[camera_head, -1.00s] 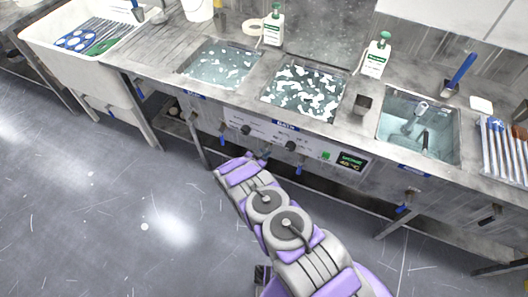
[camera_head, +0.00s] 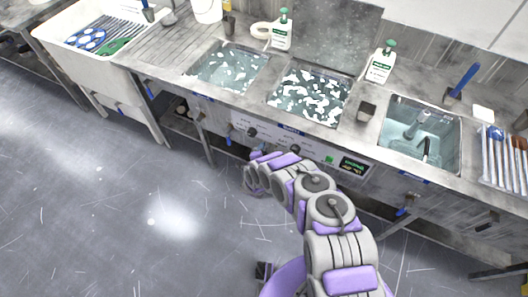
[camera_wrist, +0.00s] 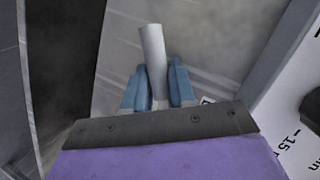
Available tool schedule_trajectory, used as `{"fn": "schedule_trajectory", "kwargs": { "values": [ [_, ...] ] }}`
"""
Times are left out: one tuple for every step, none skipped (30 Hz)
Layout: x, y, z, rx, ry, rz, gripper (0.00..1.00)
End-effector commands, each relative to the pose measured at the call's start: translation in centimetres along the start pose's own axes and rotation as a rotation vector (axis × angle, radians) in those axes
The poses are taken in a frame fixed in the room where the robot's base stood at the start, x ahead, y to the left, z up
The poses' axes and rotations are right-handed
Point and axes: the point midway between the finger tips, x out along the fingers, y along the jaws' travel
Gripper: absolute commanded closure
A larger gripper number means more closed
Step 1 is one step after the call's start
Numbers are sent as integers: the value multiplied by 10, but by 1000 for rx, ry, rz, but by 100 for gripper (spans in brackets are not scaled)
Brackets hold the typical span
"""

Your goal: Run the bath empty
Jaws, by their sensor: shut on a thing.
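The bath (camera_head: 312,121), the middle basin with a blue label on its front, holds water thickly covered with white foam patches. My arm reaches to the counter front below it and hides part of the panel and whatever valve is there. In the wrist view my gripper (camera_wrist: 155,88) has its blue fingers closed on a pale grey rod (camera_wrist: 153,48), which stands up between them. The rod's lower end is hidden by the gripper, and I cannot tell whether it belongs to a valve.
A foamy basin (camera_head: 228,66) lies left and a clear-water basin (camera_head: 436,116) right. A blue-handled valve (camera_head: 404,205) hangs under the right basin. A control display (camera_head: 353,166) sits on the front panel. Green-capped bottles (camera_head: 381,65) stand behind. The floor (camera_head: 110,220) is clear.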

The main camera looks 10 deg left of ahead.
Motion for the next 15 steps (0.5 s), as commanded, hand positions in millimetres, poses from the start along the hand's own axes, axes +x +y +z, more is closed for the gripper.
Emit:
{"fn": "schedule_trajectory", "kwargs": {
  "values": [
    [1,1,-1,37,-7,-12,100],
    [0,0,-1,62,-12,-21,100],
    [0,-1,-1,93,-20,-34,100],
    [0,-2,0,116,-25,-44,100],
    [0,-3,-1,138,-28,-54,100],
    [-1,-4,-1,166,-34,-66,100],
    [-1,-5,-1,186,-38,-74,100],
    [-1,-6,-1,205,-43,-82,100],
    [-2,-7,-1,230,-49,-91,100],
    [-2,-7,-1,247,-52,-97,100],
    [-2,-8,-1,263,-56,-103,100],
    [-2,-8,-1,284,-61,-111,100],
    [-3,-9,-1,297,-64,-117,100],
    [-3,-10,-1,311,-67,-122,100],
    [-3,-11,-1,326,-70,-129,100]
  ]
}}
